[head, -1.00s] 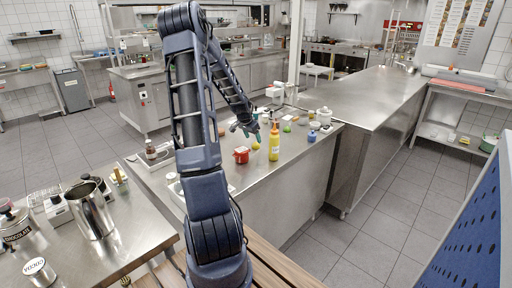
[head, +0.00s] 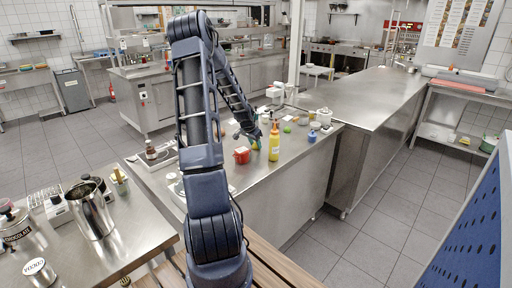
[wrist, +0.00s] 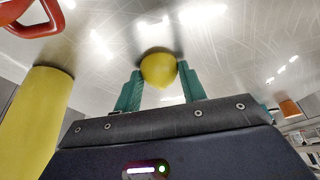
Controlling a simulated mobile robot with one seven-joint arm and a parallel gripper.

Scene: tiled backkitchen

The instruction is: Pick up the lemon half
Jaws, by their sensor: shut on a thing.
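The lemon half (wrist: 158,71) shows in the wrist view as a round yellow piece between the green fingertips of my gripper (wrist: 160,75). My gripper is shut on it, with a finger at either side. In the head view my gripper (head: 251,138) is low over the steel counter (head: 290,160), between the red container and the yellow bottle. The lemon half is mostly hidden there. I cannot tell whether it is clear of the counter.
A yellow bottle (head: 274,146) stands close on the right of my gripper, and a red container (head: 241,156) on its left. A green round fruit (head: 287,130) and a blue-capped jar (head: 312,137) are farther right. The counter's front right part is bare.

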